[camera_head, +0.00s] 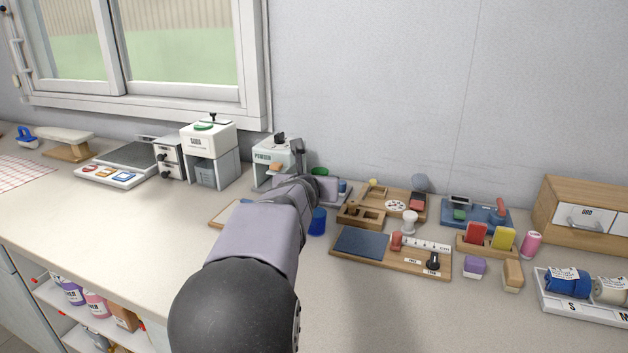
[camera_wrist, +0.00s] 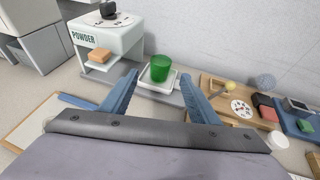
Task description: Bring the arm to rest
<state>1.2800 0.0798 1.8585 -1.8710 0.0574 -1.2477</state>
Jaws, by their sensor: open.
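My gripper (camera_head: 312,168) is above the counter, in front of the powder dispenser, at the end of my outstretched arm. In the wrist view my gripper (camera_wrist: 160,80) has its two blue-grey fingers spread wide, with nothing held between them. A green cup (camera_wrist: 160,68) stands upright on a small white tray (camera_wrist: 143,84) beyond the fingers, seen through the gap. In the head view the green cup (camera_head: 320,171) is partly hidden by the gripper. I cannot tell whether a finger touches anything.
The white powder dispenser (camera_wrist: 108,37) stands left of the cup, with an orange block (camera_wrist: 100,56) on its shelf. Wooden trays (camera_head: 392,262) with small items fill the right side. A dark blue cup (camera_head: 318,222) stands beside my arm. The left front counter (camera_head: 110,235) is clear.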

